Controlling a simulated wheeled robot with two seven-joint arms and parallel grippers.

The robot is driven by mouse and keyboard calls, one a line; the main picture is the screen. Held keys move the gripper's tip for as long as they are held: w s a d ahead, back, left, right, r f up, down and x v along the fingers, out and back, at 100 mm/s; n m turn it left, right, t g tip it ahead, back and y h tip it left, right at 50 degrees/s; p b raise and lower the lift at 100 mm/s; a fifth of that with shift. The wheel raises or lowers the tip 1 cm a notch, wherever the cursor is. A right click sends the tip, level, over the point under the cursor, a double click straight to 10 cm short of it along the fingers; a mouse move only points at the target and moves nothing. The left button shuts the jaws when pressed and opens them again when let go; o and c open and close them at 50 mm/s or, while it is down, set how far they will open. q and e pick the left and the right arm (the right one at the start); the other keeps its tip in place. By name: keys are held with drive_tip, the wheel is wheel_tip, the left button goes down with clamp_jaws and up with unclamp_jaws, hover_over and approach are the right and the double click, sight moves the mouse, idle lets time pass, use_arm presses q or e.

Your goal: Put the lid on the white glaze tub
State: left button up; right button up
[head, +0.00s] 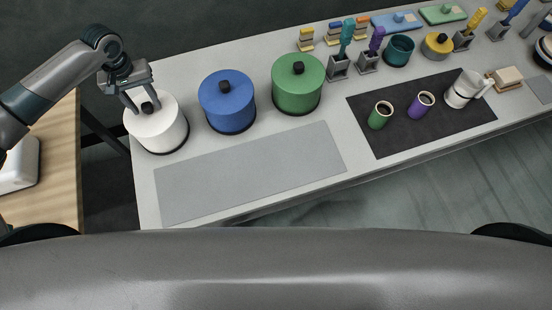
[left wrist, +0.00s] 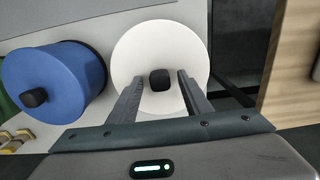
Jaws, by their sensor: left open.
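The white glaze tub (head: 165,138) stands at the left end of the grey table. Its white lid (left wrist: 150,45) with a black knob (left wrist: 160,79) sits on top of it. My left gripper (head: 138,106) is over the lid, with its fingers open on either side of the knob. In the left wrist view the fingers (left wrist: 157,84) show a gap to the knob on both sides. I cannot tell from these views whether the fingertips touch the lid. My right gripper is not in view.
A blue tub (head: 228,108) and a green tub (head: 297,92), both lidded, stand to the right. A bare grey mat (head: 250,172) lies in front. A dark mat (head: 400,138) holds two cups and a white jug (head: 462,92). A wooden surface (head: 62,165) is at left.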

use_arm(q)
drive_tip(key=shift+r, duration=0.1)
idle(0.3)
drive_tip(key=shift+r, duration=3.85)
drive_tip(key=shift+r, duration=0.2)
drive_tip(key=shift+r, duration=0.2)
wheel_tip(320, 180, up, 17)
drive_tip(key=b, duration=0.4)
drive_tip(key=shift+f+b, duration=0.15)
drive_tip(key=shift+b, duration=0.15)
drive_tip(key=shift+f, duration=0.1)
